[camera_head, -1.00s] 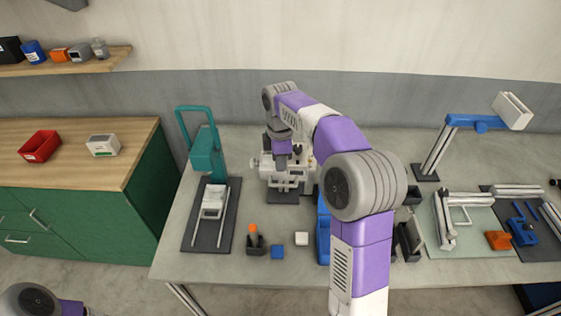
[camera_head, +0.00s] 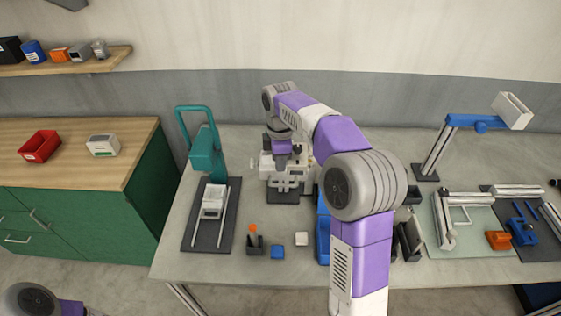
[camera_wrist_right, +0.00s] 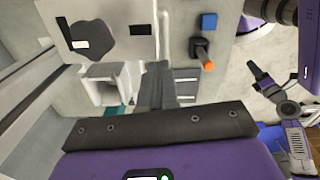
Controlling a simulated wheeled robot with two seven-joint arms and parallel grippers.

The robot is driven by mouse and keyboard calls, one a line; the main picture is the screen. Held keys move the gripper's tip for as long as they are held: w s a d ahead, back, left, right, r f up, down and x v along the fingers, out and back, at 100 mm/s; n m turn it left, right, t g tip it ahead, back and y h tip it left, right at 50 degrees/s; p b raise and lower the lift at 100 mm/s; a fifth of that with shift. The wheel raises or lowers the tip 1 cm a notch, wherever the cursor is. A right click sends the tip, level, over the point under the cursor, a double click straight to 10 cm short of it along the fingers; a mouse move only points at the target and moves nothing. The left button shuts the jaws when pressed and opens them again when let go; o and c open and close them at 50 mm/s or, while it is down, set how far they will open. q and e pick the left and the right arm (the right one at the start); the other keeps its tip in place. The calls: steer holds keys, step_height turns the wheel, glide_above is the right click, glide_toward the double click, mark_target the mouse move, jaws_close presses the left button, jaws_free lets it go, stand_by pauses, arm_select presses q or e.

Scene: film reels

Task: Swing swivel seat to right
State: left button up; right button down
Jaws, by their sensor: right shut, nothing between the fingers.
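A white fixture (camera_head: 268,172) stands on a dark base at mid-bench, partly hidden by my right arm; I take it for the swivel seat, but cannot be sure. In the right wrist view a white plate (camera_wrist_right: 112,18) with a dark many-sided recess lies beyond my fingers, with a white block (camera_wrist_right: 104,88) beside it. My right gripper (camera_head: 283,157) is shut and empty, pointing down at the fixture; its dark fingers (camera_wrist_right: 157,85) also show in the wrist view. Whether they touch the fixture is unclear. My left gripper (camera_wrist_right: 259,72) seems to show small at the wrist view's right.
A teal press (camera_head: 205,152) with a white carriage (camera_head: 213,201) on rails stands left. A blue-armed post (camera_head: 432,158) stands right.

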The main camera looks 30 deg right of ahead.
steer(key=shift+d, duration=0.1)
steer(key=shift+s+d+r, duration=0.1)
steer(key=shift+s+d, duration=0.3)
steer(key=shift+d, duration=0.3)
steer(key=shift+s+d+r, duration=0.1)
steer(key=shift+s+d, duration=0.25)
steer(key=shift+d, duration=0.35)
steer(key=shift+w+a+f+p, duration=0.1)
steer(key=shift+w+a+p, duration=0.25)
steer(key=shift+a, duration=0.25)
steer(key=shift+w+a+f+p, duration=0.1)
steer(key=shift+w+a+p, duration=0.2)
steer(key=shift+a, duration=0.3)
steer(key=shift+r, duration=0.1)
step_height(320, 180, up, 6)
steer(key=p, duration=0.6)
glide_above(292, 165)
steer(key=w+a, duration=0.1)
steer(key=a, duration=0.1)
steer(key=shift+w+a, duration=0.15)
steer(key=shift+a, duration=0.05)
